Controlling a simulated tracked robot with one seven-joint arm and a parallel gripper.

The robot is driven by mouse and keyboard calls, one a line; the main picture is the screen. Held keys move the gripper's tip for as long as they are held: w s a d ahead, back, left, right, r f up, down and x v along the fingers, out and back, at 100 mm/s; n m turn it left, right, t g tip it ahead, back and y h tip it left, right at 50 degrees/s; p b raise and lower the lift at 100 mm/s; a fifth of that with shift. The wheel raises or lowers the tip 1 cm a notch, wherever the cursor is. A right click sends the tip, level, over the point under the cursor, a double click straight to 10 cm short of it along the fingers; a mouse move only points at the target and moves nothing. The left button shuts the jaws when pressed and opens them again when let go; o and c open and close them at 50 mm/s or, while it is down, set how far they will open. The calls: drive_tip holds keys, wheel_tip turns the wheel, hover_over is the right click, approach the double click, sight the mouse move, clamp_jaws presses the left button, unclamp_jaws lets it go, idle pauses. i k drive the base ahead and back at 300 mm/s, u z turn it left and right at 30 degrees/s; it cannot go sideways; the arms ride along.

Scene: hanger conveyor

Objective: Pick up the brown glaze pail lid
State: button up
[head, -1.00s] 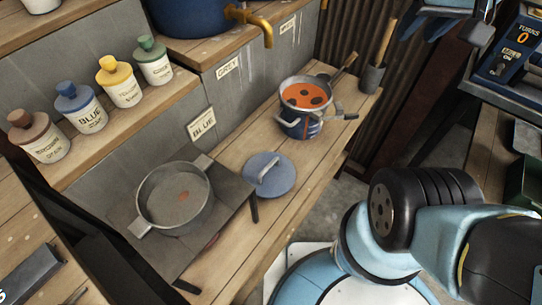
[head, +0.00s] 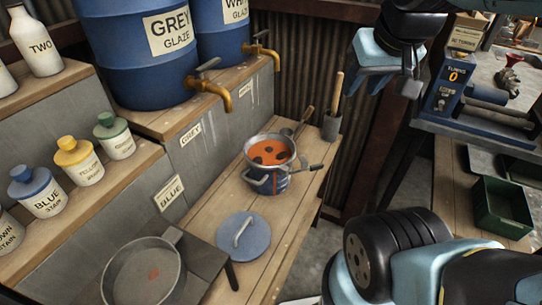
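A round blue-grey lid (head: 258,247) with a pale bar handle lies flat on the wooden bench. I see no brown lid, and no label shows on this one. Behind it stands a small blue pail (head: 268,183) with a metal pan or strainer (head: 287,139) on top, holding orange liquid and dark lumps. My gripper (head: 382,84) hangs at the upper right, high and well apart from the lid and pail. It looks empty, but the angle hides whether its fingers are open or shut.
A grey pot (head: 145,272) sits on a dark stand left of the lid. Stain bottles (head: 86,171) line the shelf; blue barrels (head: 134,65) with brass taps stand above. A wooden-handled tool stands in a holder (head: 331,127). A green bin (head: 502,215) is at right.

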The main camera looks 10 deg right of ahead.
sight(246, 236)
drive_tip(key=u, duration=0.05)
drive_tip(key=k, duration=1.35)
drive_tip(key=u, duration=0.6)
drive_tip(key=i, duration=0.5)
drive_tip(key=z, duration=0.05)
